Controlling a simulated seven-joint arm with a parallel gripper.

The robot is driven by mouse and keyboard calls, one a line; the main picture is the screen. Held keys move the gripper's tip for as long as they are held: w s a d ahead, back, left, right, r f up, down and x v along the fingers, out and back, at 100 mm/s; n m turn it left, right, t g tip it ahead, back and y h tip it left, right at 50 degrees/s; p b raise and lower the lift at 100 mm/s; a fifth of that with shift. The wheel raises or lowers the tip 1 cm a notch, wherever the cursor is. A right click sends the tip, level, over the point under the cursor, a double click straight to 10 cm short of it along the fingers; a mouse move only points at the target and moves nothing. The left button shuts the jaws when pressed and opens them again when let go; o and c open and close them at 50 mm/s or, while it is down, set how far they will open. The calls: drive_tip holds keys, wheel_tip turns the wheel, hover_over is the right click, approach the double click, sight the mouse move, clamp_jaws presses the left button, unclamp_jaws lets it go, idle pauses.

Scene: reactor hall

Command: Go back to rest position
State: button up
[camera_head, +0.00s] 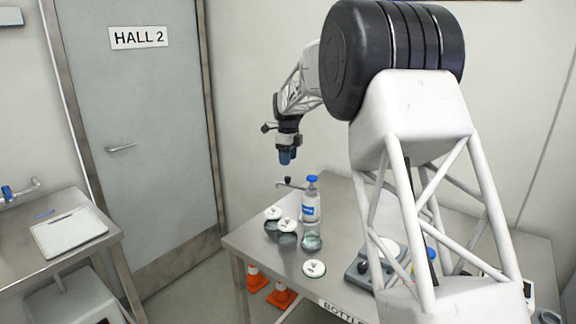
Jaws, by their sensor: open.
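My gripper (287,156) hangs pointing down at the end of my raised arm. The gap between the fingers is small in this view. A bottle with a blue cap and blue label (311,204) stands upright on the table, below and to the right of the gripper, clear of it.
Jars with white lids (286,232) stand beside the bottle. A white lid (314,268) lies near the table's front edge. A grey device (362,268) is partly hidden behind my arm. Orange cones (281,294) are under the table. A side table (20,250) holds a white tray (70,233).

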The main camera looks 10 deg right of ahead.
drive_tip(key=shift+r, duration=0.2)
idle(0.3)
drive_tip(key=shift+s+d+r, duration=0.1)
drive_tip(key=shift+s+r, duration=0.2)
drive_tip(key=shift+s, duration=0.2)
drive_tip(key=s+d+r+n, duration=0.1)
drive_tip(key=s+r+n, duration=0.25)
drive_tip(key=s, duration=0.65)
drive_tip(key=s+d+r+n+t, duration=0.15)
drive_tip(key=s+n, duration=0.25)
drive_tip(key=s, duration=0.6)
drive_tip(key=s+d+r+n, duration=0.1)
drive_tip(key=s+r+n, duration=0.25)
drive_tip(key=s, duration=0.65)
drive_tip(key=s+f+n, duration=0.3)
drive_tip(key=s+n, duration=0.1)
drive_tip(key=s, duration=0.6)
drive_tip(key=s+d+f+n, duration=0.1)
drive_tip(key=s+f+n, duration=0.2)
drive_tip(key=s, duration=0.8)
drive_tip(key=s+f+n+t, duration=0.1)
drive_tip(key=s+f+n, duration=0.2)
drive_tip(key=s+n, duration=0.3)
drive_tip(key=s, duration=0.5)
drive_tip(key=shift+d+f, duration=0.2)
drive_tip(key=shift+d, duration=0.05)
